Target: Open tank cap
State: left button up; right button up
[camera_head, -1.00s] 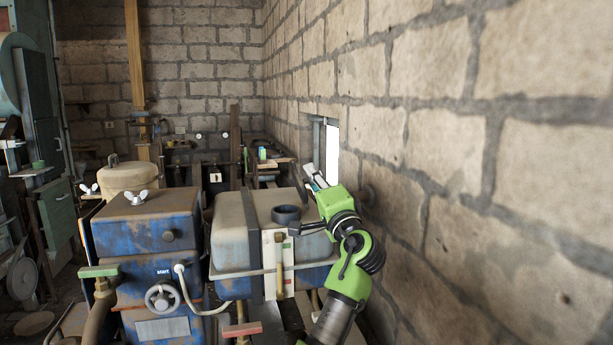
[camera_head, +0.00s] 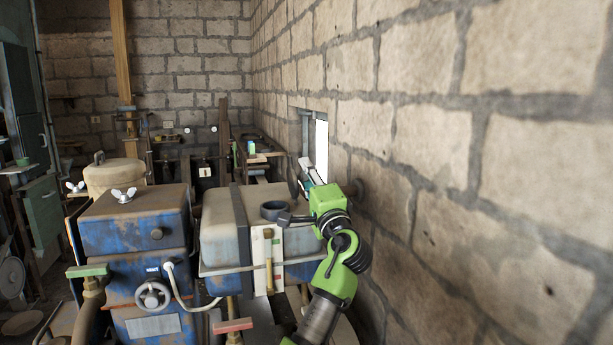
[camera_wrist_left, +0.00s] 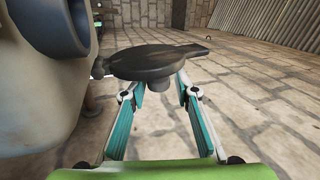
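The tank (camera_head: 225,222) is a worn grey and blue box, and its dark round filler neck (camera_head: 272,210) stands up near its right end. In the left wrist view the neck (camera_wrist_left: 62,22) fills the upper left corner, with a dark opening. A dark flat cap (camera_wrist_left: 158,62) with a handle to the right and a short stub below is beside the tank, off the neck. My left gripper (camera_head: 307,172) is right of the neck. In the wrist view its teal-and-white fingers (camera_wrist_left: 158,93) stand apart near the cap's stub, with gaps beside it. My right gripper is out of view.
A stone wall (camera_head: 440,190) runs close along the right side of my left arm. A blue engine block (camera_head: 135,225) with wing nuts and a handwheel (camera_head: 152,295) stands left of the tank. A window (camera_head: 320,150) is behind the gripper.

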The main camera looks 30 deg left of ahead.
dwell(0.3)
pick_arm(q)
jog(key=shift+s+d+f, duration=0.15)
jog(key=shift+d, duration=0.05)
jog(key=v, duration=1.1)
jog(key=shift+s+d, duration=0.2)
jog(key=shift+d, duration=0.1)
